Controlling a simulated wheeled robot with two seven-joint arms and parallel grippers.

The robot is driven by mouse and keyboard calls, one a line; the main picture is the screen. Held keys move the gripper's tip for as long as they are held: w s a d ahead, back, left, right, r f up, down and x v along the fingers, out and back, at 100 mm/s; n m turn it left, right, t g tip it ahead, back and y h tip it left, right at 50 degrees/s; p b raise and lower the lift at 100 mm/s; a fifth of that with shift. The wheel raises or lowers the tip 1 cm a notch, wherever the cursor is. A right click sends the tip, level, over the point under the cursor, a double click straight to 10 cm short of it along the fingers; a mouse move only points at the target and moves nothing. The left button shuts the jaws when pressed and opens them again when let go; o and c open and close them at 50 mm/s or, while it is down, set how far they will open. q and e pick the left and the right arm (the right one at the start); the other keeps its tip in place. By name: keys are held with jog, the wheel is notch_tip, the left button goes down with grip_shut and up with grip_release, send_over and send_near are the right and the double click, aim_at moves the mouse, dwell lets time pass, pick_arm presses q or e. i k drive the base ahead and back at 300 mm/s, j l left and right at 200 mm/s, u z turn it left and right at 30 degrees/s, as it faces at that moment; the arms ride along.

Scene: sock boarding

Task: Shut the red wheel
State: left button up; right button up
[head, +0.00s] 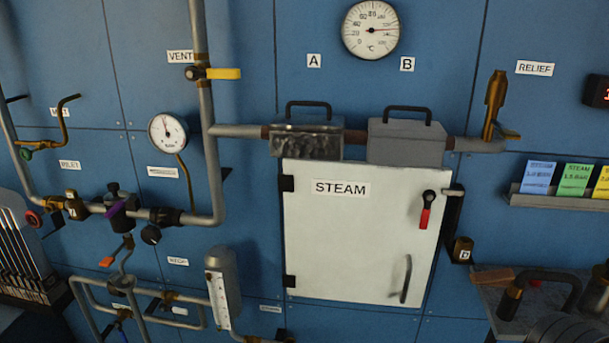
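A small red wheel (33,219) sits at the far left, on the end of a brass valve body (75,206) in the grey pipe run. It is seen at an angle, and I cannot tell from its look whether the valve is open or shut. Neither of my grippers shows in the head view, so nothing is seen touching the wheel.
A green wheel (25,154) sits above the red one, with a bent brass pipe (64,122). A purple lever (121,208) is to the right. A dark rack (28,262) stands below. A white STEAM door (360,235) is shut in the middle.

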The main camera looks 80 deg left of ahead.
aim_at(36, 217)
jog(key=u, duration=4.35)
jog(key=i+j+z, duration=0.1)
jog(key=z, duration=0.25)
jog(key=j+z, duration=0.1)
jog(key=z, duration=0.25)
jog(key=i+j+z, duration=0.1)
jog(key=z, duration=0.25)
jog(key=i+j+z, duration=0.2)
jog(key=j, duration=0.6)
jog(key=i+j+z, duration=0.2)
jog(key=j, duration=0.6)
jog(key=j+z, duration=0.25)
jog(key=j, duration=1.2)
